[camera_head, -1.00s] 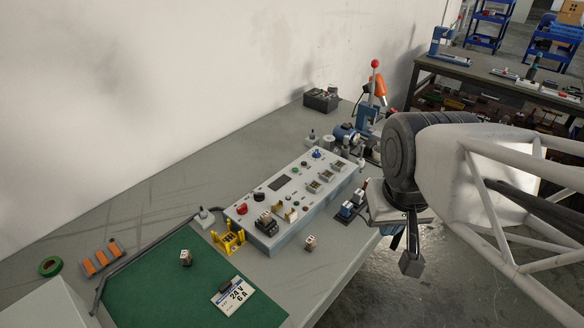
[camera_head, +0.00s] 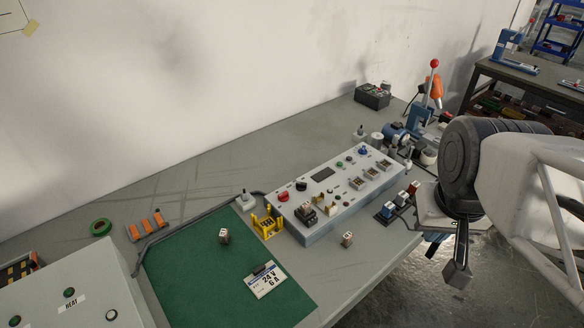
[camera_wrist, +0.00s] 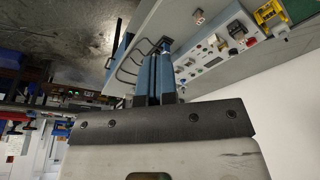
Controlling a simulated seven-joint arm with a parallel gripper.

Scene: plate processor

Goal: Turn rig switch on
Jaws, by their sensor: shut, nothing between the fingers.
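A light grey control panel (camera_head: 318,225) lies on the bench, with a red knob (camera_head: 283,196), a black knob (camera_head: 301,185), a dark display, a blue knob (camera_head: 363,151) and several small buttons. Two small lever switches on grey bases stand apart from it, one near its left end (camera_head: 246,200) and one behind its far end (camera_head: 361,134). No label shows which is the rig switch. My gripper (camera_head: 457,274) is shut and empty, right of the panel past the bench edge, touching nothing visible. Its fingers (camera_wrist: 157,72) show in the wrist view, with the panel (camera_wrist: 216,52) beyond.
A grey box marked HEAT (camera_head: 75,295) stands at the lower left. A green mat (camera_head: 205,270) holds a 24 V 6 A card (camera_head: 266,281). A red-knobbed lever press (camera_head: 428,100) stands behind.

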